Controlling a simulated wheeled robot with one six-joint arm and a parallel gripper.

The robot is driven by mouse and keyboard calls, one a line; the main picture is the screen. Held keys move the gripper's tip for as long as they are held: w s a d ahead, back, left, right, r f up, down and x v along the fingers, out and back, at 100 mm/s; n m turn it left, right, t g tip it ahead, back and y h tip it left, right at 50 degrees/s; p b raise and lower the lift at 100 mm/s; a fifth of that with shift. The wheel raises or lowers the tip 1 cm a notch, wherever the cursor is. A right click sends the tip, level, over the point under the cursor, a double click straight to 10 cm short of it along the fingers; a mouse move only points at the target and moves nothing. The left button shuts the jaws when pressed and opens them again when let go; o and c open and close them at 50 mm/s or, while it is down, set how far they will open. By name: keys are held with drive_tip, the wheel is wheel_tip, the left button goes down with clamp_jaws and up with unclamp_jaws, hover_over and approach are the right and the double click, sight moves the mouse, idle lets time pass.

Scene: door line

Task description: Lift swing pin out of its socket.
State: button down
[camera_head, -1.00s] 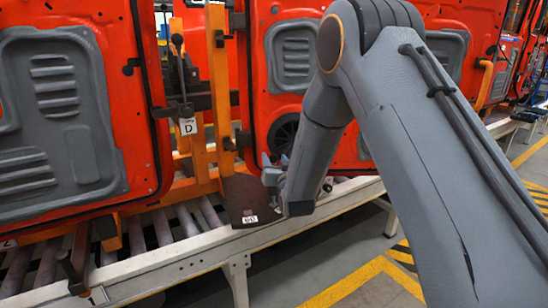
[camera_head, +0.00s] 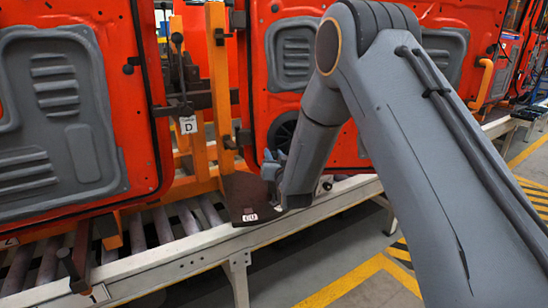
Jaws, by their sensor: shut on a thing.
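My gripper (camera_head: 272,166) is low at the middle of the view, over the right part of a dark brown plate (camera_head: 243,200) with a small white label. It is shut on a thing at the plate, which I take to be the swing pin. The pin itself is hidden by my gripper and wrist, so I cannot tell how far it sits in its socket. The socket is not clearly visible either.
Orange-red door panels (camera_head: 150,60) stand on both sides of an orange upright frame (camera_head: 217,90). A roller conveyor (camera_head: 190,215) runs below. The floor at lower right is clear with yellow lines (camera_head: 350,285).

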wheel_tip(320, 180, up, 4)
drive_tip(key=shift+r+p, duration=0.2)
drive_tip(key=shift+p, duration=0.2)
drive_tip(key=c, duration=1.4)
unclamp_jaws()
drive_tip(key=shift+s+d, duration=0.1)
drive_tip(key=shift+s, duration=0.2)
drive_tip(key=b+v, duration=0.1)
drive_tip(key=v, duration=0.6)
drive_tip(key=shift+b, duration=0.35)
drive_tip(key=shift+d, duration=0.1)
